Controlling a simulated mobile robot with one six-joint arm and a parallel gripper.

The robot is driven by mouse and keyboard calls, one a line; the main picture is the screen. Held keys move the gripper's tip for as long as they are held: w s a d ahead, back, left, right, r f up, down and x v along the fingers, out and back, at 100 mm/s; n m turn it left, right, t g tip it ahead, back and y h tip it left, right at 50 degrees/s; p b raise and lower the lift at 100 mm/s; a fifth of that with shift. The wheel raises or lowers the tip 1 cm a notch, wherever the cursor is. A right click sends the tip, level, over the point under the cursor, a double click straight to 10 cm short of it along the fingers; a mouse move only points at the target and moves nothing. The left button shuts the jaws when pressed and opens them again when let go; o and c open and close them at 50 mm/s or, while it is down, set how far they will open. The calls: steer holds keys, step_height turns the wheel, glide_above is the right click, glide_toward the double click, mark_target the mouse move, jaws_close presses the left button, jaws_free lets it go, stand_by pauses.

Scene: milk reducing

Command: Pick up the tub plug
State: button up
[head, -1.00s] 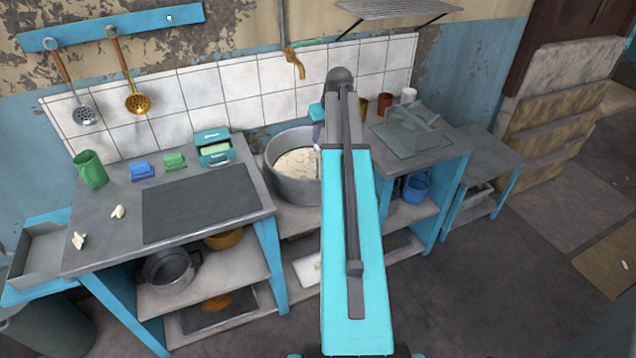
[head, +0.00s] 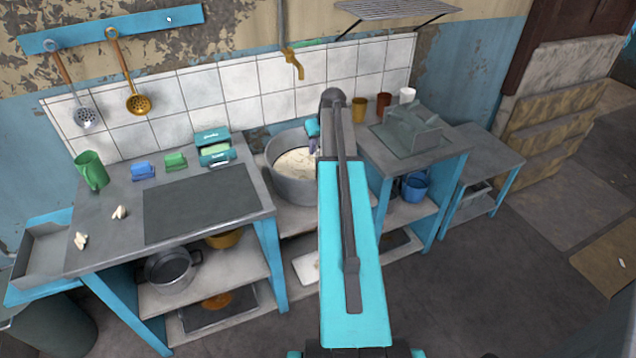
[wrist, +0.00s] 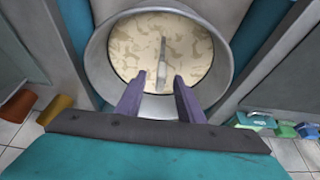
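The tub is a round grey metal vessel (head: 290,185) holding a pale cream mass; it also fills the upper middle of the wrist view (wrist: 98,60). A thin upright light-grey piece, which looks like the tub plug (wrist: 163,68), stands in the tub, dark and narrow towards its far end. My gripper's two purple fingers (wrist: 157,82) are open, one on each side of the plug's near end in the picture. I cannot tell whether they touch it or how far above it they are. In the head view my gripper (head: 313,146) is over the tub's right side, partly behind my arm; the plug is hidden there.
To the left is a table (head: 110,240) with a green mug (head: 91,171) and small boxes. To the right, a table holds a grey-green device (head: 412,132) and several cups. Both tables flank the tub closely.

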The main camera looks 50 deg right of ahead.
mark_target(318, 149)
steer(key=shift+p+x, duration=0.95)
steer(key=shift+x, duration=1.65)
jaws_close()
